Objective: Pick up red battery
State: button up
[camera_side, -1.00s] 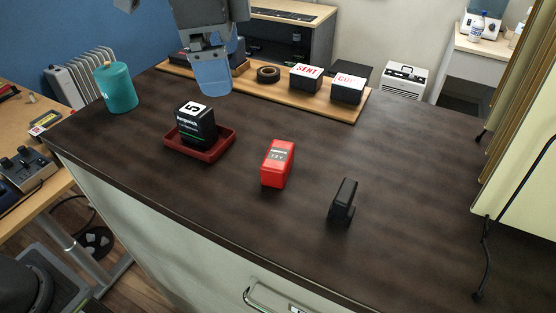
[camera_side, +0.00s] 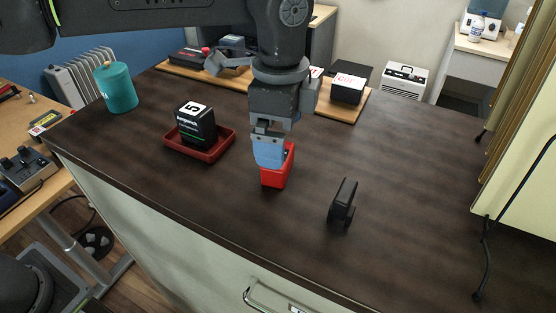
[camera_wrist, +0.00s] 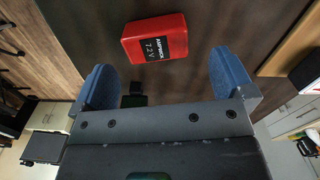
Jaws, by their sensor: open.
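The red battery (camera_side: 279,179) stands on the dark worktop in the middle of the side view, its upper part partly hidden behind my gripper. In the wrist view the red battery (camera_wrist: 155,38) with a black label lies ahead of the gap between my blue fingers. My gripper (camera_side: 268,163) points down close over the battery. It also shows in the wrist view (camera_wrist: 160,80), with its two fingers wide apart and nothing between them. In the side view I cannot tell whether a finger touches the battery.
A red tray (camera_side: 222,152) with a black box (camera_side: 195,125) stands to the left. A small black object (camera_side: 342,203) stands to the right. A teal canister (camera_side: 117,88) is at the far left. A wooden board (camera_side: 362,108) with boxes lies behind.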

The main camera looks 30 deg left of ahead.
jog(key=shift+s+f, duration=0.15)
jog(key=shift+f, duration=1.2)
jog(key=shift+s+f, duration=0.1)
jog(key=shift+f, duration=1.2)
jog(key=shift+c, duration=0.4)
jog(key=c, duration=0.9)
jog(key=shift+c, duration=0.3)
jog(key=shift+r, duration=0.15)
